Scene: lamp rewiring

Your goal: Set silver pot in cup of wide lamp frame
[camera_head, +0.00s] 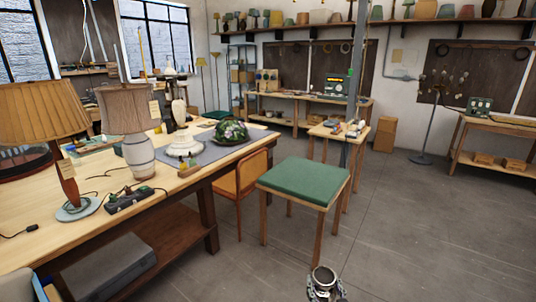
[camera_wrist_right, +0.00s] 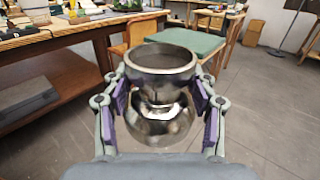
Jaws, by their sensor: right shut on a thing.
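The silver pot (camera_head: 322,275) shows at the bottom edge of the head view, over the floor. In the right wrist view the pot (camera_wrist_right: 160,62) is shiny and roughly upright, with a wide open rim above a rounded body. My right gripper (camera_wrist_right: 163,103) is shut on it, with purple-padded fingers on both sides. The gripper (camera_head: 326,288) is mostly cut off in the head view. My left gripper is out of view.
The workbench (camera_head: 165,197) fills the left, with a pleated-shade lamp (camera_head: 128,140), an orange-brown lamp (camera_head: 40,113) and a coloured glass shade (camera_head: 231,131) on a grey mat (camera_head: 212,153). A green-topped stool (camera_head: 305,181) and an orange chair (camera_head: 238,187) stand beside it.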

